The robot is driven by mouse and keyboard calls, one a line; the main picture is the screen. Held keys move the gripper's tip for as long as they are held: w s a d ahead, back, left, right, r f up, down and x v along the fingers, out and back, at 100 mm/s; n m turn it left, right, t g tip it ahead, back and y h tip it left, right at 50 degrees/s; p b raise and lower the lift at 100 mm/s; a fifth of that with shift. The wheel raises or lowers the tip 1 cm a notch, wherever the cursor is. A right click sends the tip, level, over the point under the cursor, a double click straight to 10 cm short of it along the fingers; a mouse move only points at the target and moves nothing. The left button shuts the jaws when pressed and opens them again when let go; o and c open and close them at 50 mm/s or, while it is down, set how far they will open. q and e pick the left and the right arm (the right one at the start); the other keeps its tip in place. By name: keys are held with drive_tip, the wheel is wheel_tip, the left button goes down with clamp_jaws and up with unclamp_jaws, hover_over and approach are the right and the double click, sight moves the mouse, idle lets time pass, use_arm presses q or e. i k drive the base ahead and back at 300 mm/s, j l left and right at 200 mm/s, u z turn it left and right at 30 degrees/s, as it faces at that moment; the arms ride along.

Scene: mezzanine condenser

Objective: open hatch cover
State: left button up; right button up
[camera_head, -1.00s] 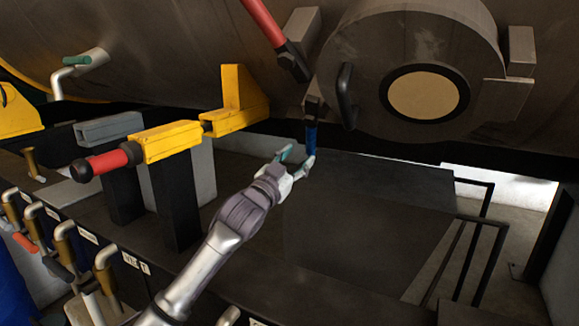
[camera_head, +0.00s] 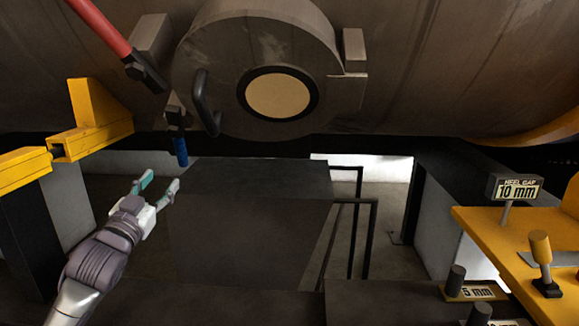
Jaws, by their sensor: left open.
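The round grey hatch cover (camera_head: 240,45) is on the side of the large vessel, at the upper middle, with a tan disc (camera_head: 279,95) in a black ring at its centre. A dark curved handle (camera_head: 205,103) stands out at its left side. A blue-gripped lever (camera_head: 179,145) hangs down just left of the handle. My left gripper (camera_head: 158,186) is open and empty, below the blue grip and apart from it in the picture. The hatch cover looks closed against the vessel. My right gripper is not in view.
A red bar (camera_head: 100,27) slants down to a dark bracket at upper left. A yellow beam (camera_head: 90,135) on a dark post stands left. Black railings (camera_head: 370,235) are right of the dark platform (camera_head: 250,178). A yellow stand (camera_head: 490,235) with a "10 mm" sign (camera_head: 516,189) is at right.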

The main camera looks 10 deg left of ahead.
sight(255, 75)
drive_tip(key=k+j, duration=0.1)
drive_tip(key=k, duration=1.35)
